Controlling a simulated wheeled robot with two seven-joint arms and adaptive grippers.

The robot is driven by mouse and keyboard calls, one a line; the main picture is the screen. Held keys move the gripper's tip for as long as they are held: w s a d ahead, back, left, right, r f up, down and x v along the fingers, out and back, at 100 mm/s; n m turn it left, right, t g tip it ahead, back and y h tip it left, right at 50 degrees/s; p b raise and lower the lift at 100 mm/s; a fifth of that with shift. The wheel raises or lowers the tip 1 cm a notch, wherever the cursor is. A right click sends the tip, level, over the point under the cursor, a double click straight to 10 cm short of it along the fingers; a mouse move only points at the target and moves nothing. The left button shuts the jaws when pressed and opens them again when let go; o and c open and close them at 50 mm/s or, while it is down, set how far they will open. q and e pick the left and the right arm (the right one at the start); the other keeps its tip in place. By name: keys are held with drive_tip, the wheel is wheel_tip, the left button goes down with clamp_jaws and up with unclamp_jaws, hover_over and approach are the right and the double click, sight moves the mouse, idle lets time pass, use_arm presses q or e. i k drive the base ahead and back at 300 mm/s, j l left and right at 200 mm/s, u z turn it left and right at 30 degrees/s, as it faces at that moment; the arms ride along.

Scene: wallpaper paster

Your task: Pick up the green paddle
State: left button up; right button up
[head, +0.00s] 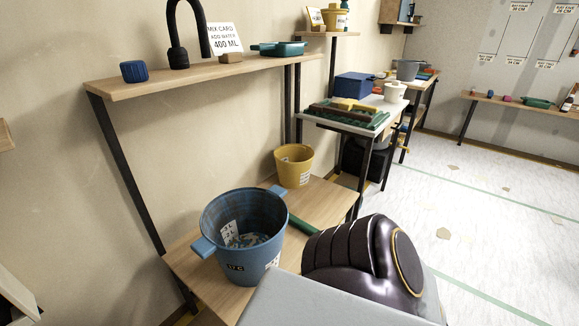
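A green bar (303,226), which may be the handle of the green paddle, lies on the lower wooden bench just right of the blue bucket (243,232). Its right end is hidden behind a dark, rounded arm part of mine, so I cannot see its full shape. The blue bucket has two side handles, a white label inside and some pale bits at its bottom. Neither of my grippers shows in the head view.
A yellow bucket (293,166) stands farther back on the bench (334,197). A shelf (211,77) above holds a blue ribbed cup (134,71), a mix card (225,39) and a green tray (278,48). Open floor (490,200) lies to the right.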

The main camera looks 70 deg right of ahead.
sight(304, 226)
drive_tip(key=k+l+z, duration=0.1)
drive_tip(key=z, duration=0.9)
drive_tip(key=j+z, duration=0.15)
drive_tip(key=z, duration=0.3)
drive_tip(key=i+j+z, duration=0.1)
drive_tip(key=z, duration=0.3)
drive_tip(key=j+z, duration=0.15)
drive_tip(key=z, duration=0.25)
